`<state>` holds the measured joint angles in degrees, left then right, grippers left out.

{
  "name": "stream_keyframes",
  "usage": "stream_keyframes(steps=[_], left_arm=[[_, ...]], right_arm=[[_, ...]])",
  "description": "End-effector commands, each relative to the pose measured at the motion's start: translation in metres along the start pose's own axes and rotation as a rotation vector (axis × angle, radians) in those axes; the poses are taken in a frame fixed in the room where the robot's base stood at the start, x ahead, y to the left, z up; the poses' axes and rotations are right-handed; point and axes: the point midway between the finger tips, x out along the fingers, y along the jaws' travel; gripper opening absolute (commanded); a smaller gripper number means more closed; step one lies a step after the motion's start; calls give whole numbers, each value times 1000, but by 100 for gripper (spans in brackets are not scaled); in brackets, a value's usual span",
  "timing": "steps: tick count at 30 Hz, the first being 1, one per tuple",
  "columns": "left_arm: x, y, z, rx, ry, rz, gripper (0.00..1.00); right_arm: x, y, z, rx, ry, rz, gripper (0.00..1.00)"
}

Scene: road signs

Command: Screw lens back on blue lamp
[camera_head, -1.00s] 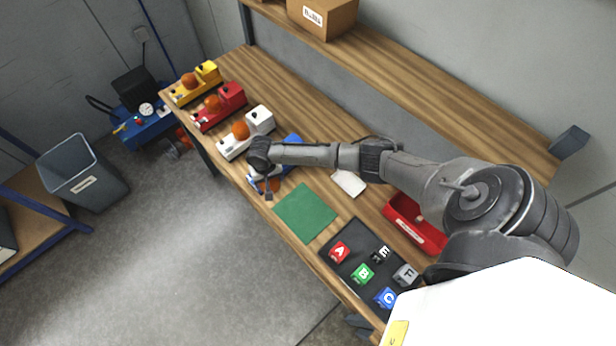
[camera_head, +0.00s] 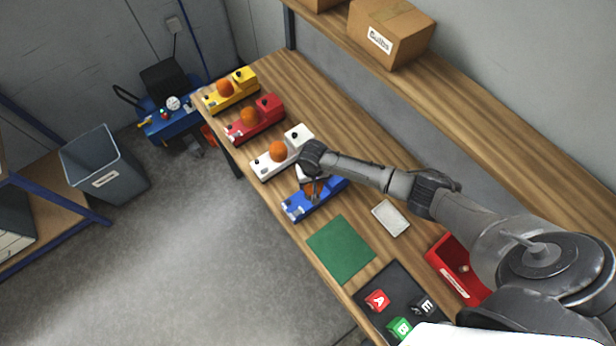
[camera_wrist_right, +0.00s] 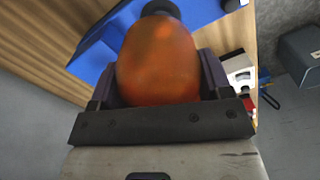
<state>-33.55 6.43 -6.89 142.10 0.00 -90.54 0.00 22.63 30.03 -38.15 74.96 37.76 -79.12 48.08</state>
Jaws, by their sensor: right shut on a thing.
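The blue lamp (camera_head: 322,203) lies on the bench beside the white one, partly hidden under my right wrist. My right gripper (camera_head: 312,191) points down over the lamp's middle, shut on an orange lens. In the right wrist view the lens (camera_wrist_right: 158,65) fills the space between the fingers of the right gripper (camera_wrist_right: 158,85). The blue lamp's body (camera_wrist_right: 105,48) is close behind it, with a dark round part (camera_wrist_right: 160,8) at the lens's far end. I cannot tell whether the lens is seated or its thread engaged. My left gripper is not in view.
White (camera_head: 268,164), red (camera_head: 262,116) and yellow (camera_head: 238,90) lamps with orange lenses stand in a row. A green mat (camera_head: 341,249), white card (camera_head: 391,218), red bin (camera_head: 458,268) and dark tray (camera_head: 375,323) with lettered cubes lie nearer. A shelf (camera_head: 450,105) runs behind.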

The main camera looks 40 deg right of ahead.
Motion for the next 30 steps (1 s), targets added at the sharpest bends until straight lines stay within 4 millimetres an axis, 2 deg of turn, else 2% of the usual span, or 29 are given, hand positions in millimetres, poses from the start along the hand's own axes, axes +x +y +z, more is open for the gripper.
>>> stream_keyframes(steps=[22, 30], left_arm=[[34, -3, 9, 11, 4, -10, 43], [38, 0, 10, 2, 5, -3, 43]], right_arm=[[32, 0, -1, 1, 2, 0, 49], [45, -1, -1, 2, 1, -1, 49]])
